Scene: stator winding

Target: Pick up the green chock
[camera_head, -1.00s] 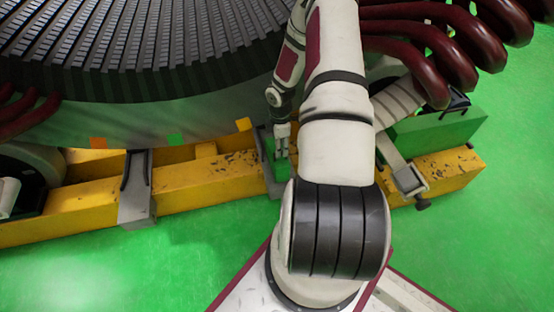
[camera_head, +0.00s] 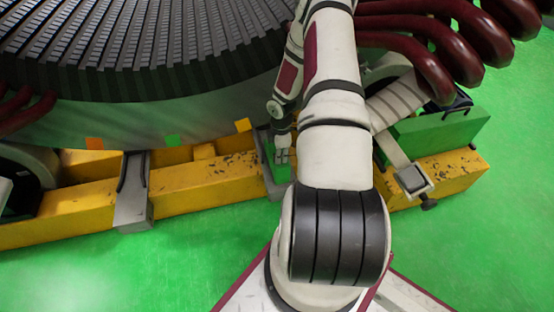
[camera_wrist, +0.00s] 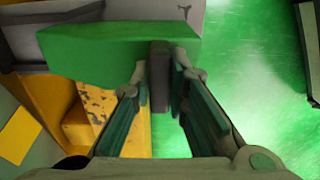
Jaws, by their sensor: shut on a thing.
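The green chock (camera_wrist: 100,50) is a block that spans the upper left and middle of the wrist view. A dark grey handle (camera_wrist: 160,75) stands out from it. My gripper (camera_wrist: 162,60) is shut on this handle, one finger on each side. In the head view, my gripper (camera_head: 282,152) is beside the green chock (camera_head: 270,160), by the yellow beam under the stator. The chock is partly hidden there by my gripper and arm. I cannot tell whether it still touches its support.
The yellow beam (camera_head: 210,185) runs below the large stator (camera_head: 150,125). A grey clamp (camera_head: 132,195) straddles it at left. Another green block (camera_head: 440,130) sits on the beam at right, near dark red curved pipes (camera_head: 480,35). The green floor in front is clear.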

